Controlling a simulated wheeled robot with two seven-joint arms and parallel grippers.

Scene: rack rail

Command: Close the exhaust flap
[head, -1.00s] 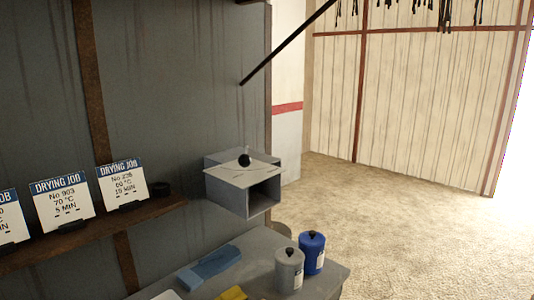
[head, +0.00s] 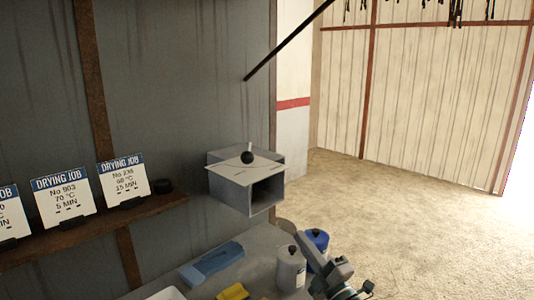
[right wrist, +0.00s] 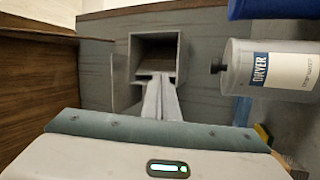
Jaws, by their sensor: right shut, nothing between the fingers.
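The exhaust box (head: 268,190) is a grey metal duct on the dark wall, its dark front mouth uncovered. The flap (head: 228,175), a pale plate, sticks out near-level at the top of the mouth, with a black knob (head: 247,157) by it. In the right wrist view the box mouth (right wrist: 158,52) faces me and a plate (right wrist: 126,85) stands at its left side. My right gripper (head: 303,242) is shut and empty, below and right of the box by the bottles. Its fingers (right wrist: 158,85) point toward the box, apparently apart from it. My left gripper is out of view.
A grey bottle (head: 291,270) and a blue bottle (head: 318,239) stand on the bench beside my right gripper. The grey one, labelled DRYER (right wrist: 275,70), shows close at right in the wrist view. Job cards line a shelf (head: 90,230).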

